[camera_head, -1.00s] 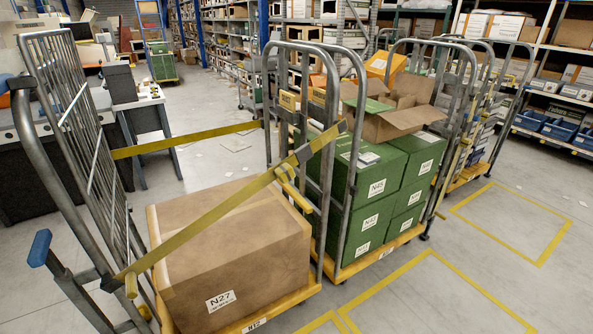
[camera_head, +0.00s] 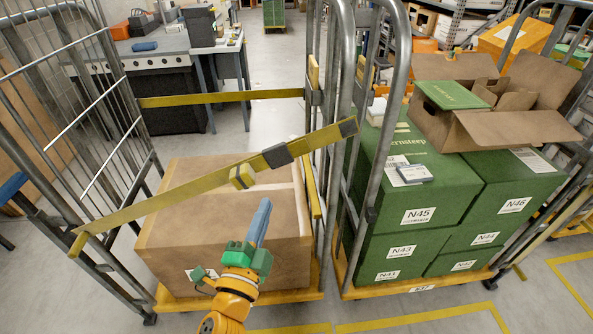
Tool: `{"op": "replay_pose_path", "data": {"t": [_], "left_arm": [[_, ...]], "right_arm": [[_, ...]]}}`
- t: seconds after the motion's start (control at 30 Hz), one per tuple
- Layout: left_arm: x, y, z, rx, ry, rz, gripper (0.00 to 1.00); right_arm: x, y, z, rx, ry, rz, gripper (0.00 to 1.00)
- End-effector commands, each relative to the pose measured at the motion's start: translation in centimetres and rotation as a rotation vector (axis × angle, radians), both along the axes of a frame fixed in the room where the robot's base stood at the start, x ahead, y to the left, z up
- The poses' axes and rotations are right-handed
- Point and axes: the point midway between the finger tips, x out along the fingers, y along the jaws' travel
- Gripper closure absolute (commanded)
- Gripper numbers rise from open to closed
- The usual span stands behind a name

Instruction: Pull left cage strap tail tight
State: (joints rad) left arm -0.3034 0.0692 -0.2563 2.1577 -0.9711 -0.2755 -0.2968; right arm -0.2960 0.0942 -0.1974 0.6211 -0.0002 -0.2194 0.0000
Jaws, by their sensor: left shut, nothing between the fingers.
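The yellow front strap (camera_head: 170,205) slants across the left roll cage, from the left mesh side up to the tube frame on the right. A dark grey buckle (camera_head: 277,156) sits on it, and a dark end piece (camera_head: 348,127) is at its upper right. A short yellow tab (camera_head: 242,177) hangs just below the strap, left of the buckle; whether it is the strap tail is unclear. My left gripper (camera_head: 263,204) has blue fingers, shut and empty, pointing up in front of the brown carton (camera_head: 190,240), below and right of the tab, apart from it. My right gripper is out of view.
A second yellow strap (camera_head: 220,98) crosses the cage's back. The cage to the right holds green boxes (camera_head: 420,190) and an open carton (camera_head: 500,125). Grey tubes (camera_head: 385,130) stand close to the strap's right end. Workbenches (camera_head: 165,75) stand behind.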

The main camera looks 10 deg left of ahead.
Motion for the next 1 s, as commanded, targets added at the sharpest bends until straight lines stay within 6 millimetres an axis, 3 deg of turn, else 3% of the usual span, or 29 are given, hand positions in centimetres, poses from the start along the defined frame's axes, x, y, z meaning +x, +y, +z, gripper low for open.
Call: {"op": "replay_pose_path", "data": {"t": [0.17,0.57,0.8,1.0], "left_arm": [[1.7,0.0,1.0,0.006,-0.015,0.002,1.0],[10.2,-0.4,1.8,0.002,-0.012,0.003,1.0],[9.0,2.8,0.3,0.003,-0.009,0.003,1.0],[8.8,3.3,0.1,0.003,-0.009,0.002,1.0]], "right_arm": [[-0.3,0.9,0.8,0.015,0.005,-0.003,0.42],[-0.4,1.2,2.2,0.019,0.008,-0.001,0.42],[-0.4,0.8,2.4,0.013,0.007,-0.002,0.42],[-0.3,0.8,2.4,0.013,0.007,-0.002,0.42]]}}
